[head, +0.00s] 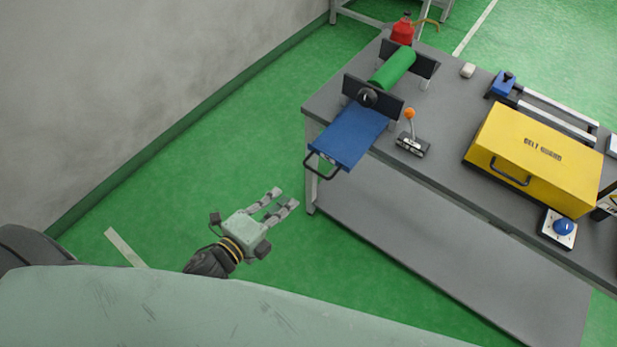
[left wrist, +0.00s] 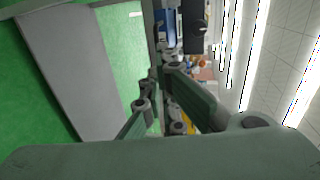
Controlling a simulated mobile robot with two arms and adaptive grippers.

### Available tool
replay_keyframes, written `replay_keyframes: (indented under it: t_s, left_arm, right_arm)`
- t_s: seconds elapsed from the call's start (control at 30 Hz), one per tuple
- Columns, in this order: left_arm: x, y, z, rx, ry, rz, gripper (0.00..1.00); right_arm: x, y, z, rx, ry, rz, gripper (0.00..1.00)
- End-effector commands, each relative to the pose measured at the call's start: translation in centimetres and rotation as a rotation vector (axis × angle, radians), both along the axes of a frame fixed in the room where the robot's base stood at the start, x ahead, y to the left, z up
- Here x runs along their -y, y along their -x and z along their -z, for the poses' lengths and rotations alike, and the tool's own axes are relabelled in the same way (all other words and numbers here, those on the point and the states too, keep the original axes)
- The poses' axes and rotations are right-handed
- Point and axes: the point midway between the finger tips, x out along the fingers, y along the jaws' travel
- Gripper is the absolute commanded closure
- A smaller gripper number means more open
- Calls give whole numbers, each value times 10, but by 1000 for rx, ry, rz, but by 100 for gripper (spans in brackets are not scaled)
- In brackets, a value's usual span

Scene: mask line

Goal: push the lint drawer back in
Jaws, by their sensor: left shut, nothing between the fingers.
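The lint drawer (head: 348,136) is a flat blue tray with a black bar handle (head: 321,165). It sticks out past the near left edge of the table, below a green roller (head: 393,67) held between dark end plates. My left gripper (head: 286,198) is shut and empty, over the green floor, to the left of and nearer than the drawer handle, apart from it. In the left wrist view its fingers (left wrist: 162,78) are in front, and a blue part (left wrist: 165,25) that may be the drawer shows beyond them. My right gripper is in neither view.
The grey table (head: 443,135) carries an orange-knobbed lever (head: 411,130), a yellow box (head: 535,155), a blue dial (head: 562,227), a blue slide block (head: 503,84) and a red can (head: 402,31). A lower shelf (head: 440,245) runs beneath. The floor left of the table is clear up to the wall.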

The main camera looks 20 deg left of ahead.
Motion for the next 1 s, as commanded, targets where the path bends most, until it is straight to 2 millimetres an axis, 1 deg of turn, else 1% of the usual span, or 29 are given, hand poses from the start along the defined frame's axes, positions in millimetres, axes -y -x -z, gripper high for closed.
replay_keyframes:
  t_s: [0.03,0.17,0.4,0.5,0.6,0.73,1.0]
  left_arm:
    - [3,-10,-1,2,1,-1,100]
    - [11,-34,5,0,2,-2,100]
    - [26,-75,15,-1,4,-3,100]
    - [31,-88,18,-1,6,-2,100]
    - [33,-97,21,-2,4,-3,100]
    - [36,-104,24,-2,3,-3,100]
    - [37,-106,25,-2,3,-2,100]
  right_arm:
    - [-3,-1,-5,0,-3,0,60]
    - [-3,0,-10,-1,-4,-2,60]
    - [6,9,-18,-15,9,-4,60]
    - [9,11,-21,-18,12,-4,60]
    - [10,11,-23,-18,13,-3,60]
    - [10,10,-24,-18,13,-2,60]
    - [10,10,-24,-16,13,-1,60]
